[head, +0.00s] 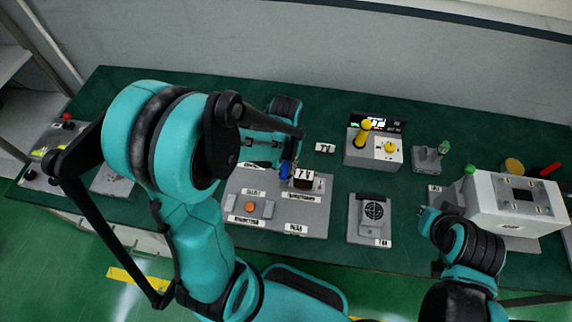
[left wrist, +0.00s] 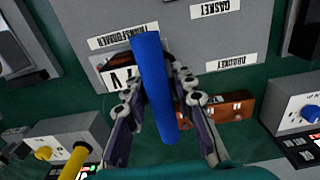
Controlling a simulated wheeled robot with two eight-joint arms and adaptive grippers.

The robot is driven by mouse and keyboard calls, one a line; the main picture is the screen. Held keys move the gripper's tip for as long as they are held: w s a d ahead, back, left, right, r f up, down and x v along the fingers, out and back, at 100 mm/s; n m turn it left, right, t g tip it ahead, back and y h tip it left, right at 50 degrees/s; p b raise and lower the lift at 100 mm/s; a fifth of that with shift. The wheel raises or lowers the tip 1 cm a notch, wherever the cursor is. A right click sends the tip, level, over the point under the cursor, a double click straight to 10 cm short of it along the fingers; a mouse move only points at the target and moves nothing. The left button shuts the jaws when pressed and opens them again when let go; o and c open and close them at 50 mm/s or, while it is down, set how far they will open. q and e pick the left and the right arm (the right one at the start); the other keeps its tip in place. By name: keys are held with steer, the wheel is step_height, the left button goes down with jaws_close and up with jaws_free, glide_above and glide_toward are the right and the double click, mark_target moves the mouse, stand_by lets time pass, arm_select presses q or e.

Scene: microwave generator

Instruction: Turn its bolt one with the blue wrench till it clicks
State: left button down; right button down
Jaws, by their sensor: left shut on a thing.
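The blue wrench (left wrist: 156,85) shows as a long blue bar between the fingers of my left gripper (left wrist: 155,110) in the left wrist view. The gripper is shut on it. In the head view my left gripper (head: 284,166) is over the back of the grey board (head: 235,190), with a small blue part of the wrench (head: 284,170) visible beside a labelled block (head: 303,178). The wrench hides part of this block in the left wrist view. I cannot make out bolt one or whether the wrench touches it. My right gripper (head: 430,219) is at the right, its fingers unclear.
A copper-brown bracket (left wrist: 231,107) lies near the gripper. A box with a yellow handle (head: 372,148), a fan unit (head: 372,214) and a white microwave-like box (head: 518,204) stand to the right on the green table (head: 330,100). My left arm hides part of the table.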

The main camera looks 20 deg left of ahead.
arm_select(q)
steer(key=shift+f+b, duration=0.5)
stand_by(0.4)
steer(key=m, duration=0.4)
steer(key=shift+r+m+b, duration=0.1)
steer(key=shift+m+b, duration=0.25)
steer(key=shift+m, duration=0.05)
steer(key=m, duration=0.3)
steer(key=shift+b, duration=0.3)
steer(key=shift+m, duration=0.8)
